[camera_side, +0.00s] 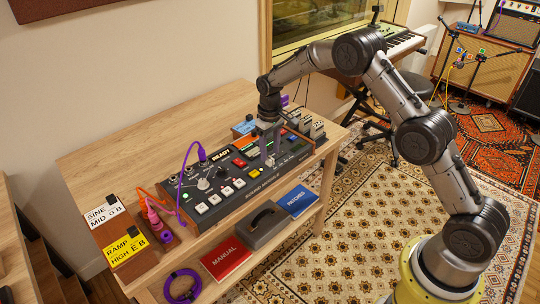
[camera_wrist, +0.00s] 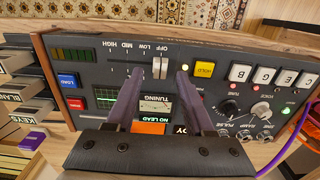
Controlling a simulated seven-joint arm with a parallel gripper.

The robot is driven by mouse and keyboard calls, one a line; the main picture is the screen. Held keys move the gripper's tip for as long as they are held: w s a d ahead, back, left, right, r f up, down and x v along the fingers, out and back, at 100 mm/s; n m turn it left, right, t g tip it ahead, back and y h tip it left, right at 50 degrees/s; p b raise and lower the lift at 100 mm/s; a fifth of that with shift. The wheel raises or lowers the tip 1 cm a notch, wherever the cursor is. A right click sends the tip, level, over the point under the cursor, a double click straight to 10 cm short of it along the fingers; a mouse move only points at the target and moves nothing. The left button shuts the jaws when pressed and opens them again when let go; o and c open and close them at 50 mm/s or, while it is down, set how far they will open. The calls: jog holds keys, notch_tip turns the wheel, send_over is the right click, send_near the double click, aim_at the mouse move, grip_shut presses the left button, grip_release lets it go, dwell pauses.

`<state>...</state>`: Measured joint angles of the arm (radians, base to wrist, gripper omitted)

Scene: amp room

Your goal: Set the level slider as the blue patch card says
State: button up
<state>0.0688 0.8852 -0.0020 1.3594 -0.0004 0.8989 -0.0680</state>
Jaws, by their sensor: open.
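The level slider's pale cap (camera_wrist: 160,68) stands at the OFF end of its scale in the wrist view. The LOW, MID and HIGH marks run to the left of it. My gripper (camera_wrist: 159,73) is open, with a finger on each side of the cap and gaps between. In the side view my gripper (camera_side: 269,150) points down over the console (camera_side: 215,185) and hides the slider. A white card (camera_side: 105,211) reads SINE, MID, G B. A yellow card (camera_side: 126,247) reads RAMP, HIGH, E B. I cannot make out a blue patch card with readable text.
A purple cable (camera_side: 184,167) arches over the console's left part. A blue PATCHES book (camera_side: 296,201), red MANUAL (camera_side: 226,258) and grey case (camera_side: 265,224) lie on the lower shelf.

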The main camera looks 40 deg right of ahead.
jog(key=shift+f, duration=1.2)
grip_shut()
dwell(0.6)
